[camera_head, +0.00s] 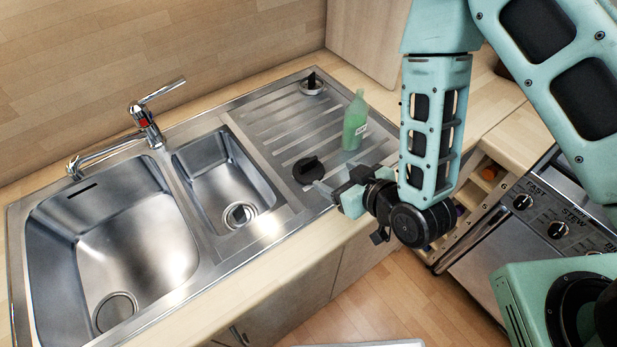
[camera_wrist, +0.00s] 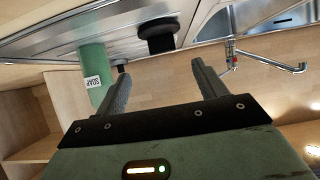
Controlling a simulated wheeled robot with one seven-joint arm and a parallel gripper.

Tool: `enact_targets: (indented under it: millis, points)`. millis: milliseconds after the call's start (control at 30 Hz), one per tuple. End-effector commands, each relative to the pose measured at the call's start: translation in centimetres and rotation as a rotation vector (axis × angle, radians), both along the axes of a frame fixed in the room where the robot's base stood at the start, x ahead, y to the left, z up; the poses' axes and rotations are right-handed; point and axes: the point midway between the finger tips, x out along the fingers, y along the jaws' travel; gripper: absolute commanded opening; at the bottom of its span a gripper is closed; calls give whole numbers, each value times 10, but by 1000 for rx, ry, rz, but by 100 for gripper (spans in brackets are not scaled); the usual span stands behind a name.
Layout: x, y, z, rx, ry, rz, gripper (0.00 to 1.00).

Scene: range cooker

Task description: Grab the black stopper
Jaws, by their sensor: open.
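A round black stopper (camera_head: 308,170) with a raised grip lies on the ribbed metal drainboard, near its front edge beside the small basin. A second, silver-rimmed stopper with a black knob (camera_head: 313,84) lies at the back of the drainboard. My gripper (camera_head: 334,192) is open, just right of and in front of the black stopper, with nothing seen between its fingers. In the wrist view the black stopper (camera_wrist: 158,38) shows beyond the gap between the fingertips of my gripper (camera_wrist: 160,72), apart from them.
A green soap bottle (camera_head: 355,121) stands on the drainboard right of the black stopper, close to my arm; it also shows in the wrist view (camera_wrist: 94,75). A chrome tap (camera_head: 146,124) rises behind the basins. The drainboard between both stoppers is clear.

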Motion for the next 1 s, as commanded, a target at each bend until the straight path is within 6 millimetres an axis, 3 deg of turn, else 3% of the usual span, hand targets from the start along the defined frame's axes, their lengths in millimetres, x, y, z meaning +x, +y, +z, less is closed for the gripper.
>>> enact_targets:
  millis: [33, 267, 500, 767, 1000]
  points:
    - [4, 2, -8, 2, -4, -1, 71]
    - [15, 10, -15, 2, -4, 0, 71]
    - [42, 29, -26, -1, 1, -1, 71]
    - [54, 38, -33, -1, 2, 0, 71]
    - [76, 55, -48, 1, 0, 0, 71]
